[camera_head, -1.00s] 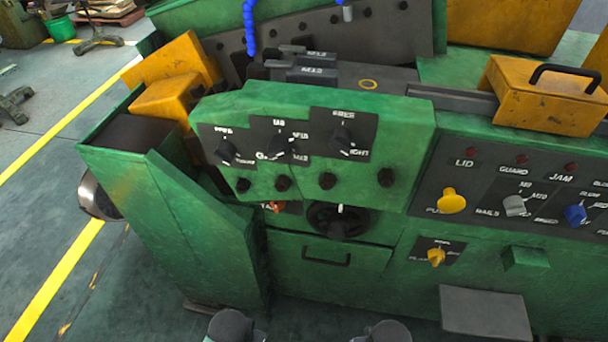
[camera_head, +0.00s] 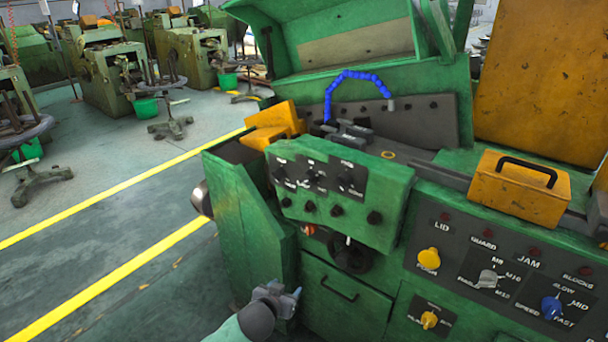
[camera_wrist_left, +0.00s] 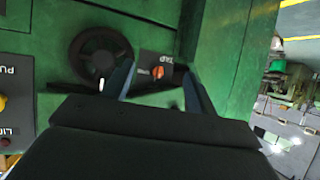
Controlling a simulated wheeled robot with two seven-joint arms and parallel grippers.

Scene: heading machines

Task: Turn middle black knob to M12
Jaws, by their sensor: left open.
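The middle black knob (camera_head: 314,178) sits on the dark upper plate of the green control box, between two other black knobs. The left one (camera_head: 279,173) and right one (camera_head: 347,181) flank it; its setting is too small to read. My left gripper (camera_head: 286,297) is low in front of the machine's left side, below the control box, open and empty. In the left wrist view its two fingers (camera_wrist_left: 160,85) stand apart before the green panel, near a black handwheel (camera_wrist_left: 100,55) and an orange TAP knob (camera_wrist_left: 158,72). My right gripper is not in view.
Below the control box are the black handwheel (camera_head: 348,254) and a drawer handle (camera_head: 338,289). To the right is a panel with a yellow knob (camera_head: 429,259), a grey knob (camera_head: 488,279) and a blue knob (camera_head: 551,307). Open floor (camera_head: 130,260) lies left.

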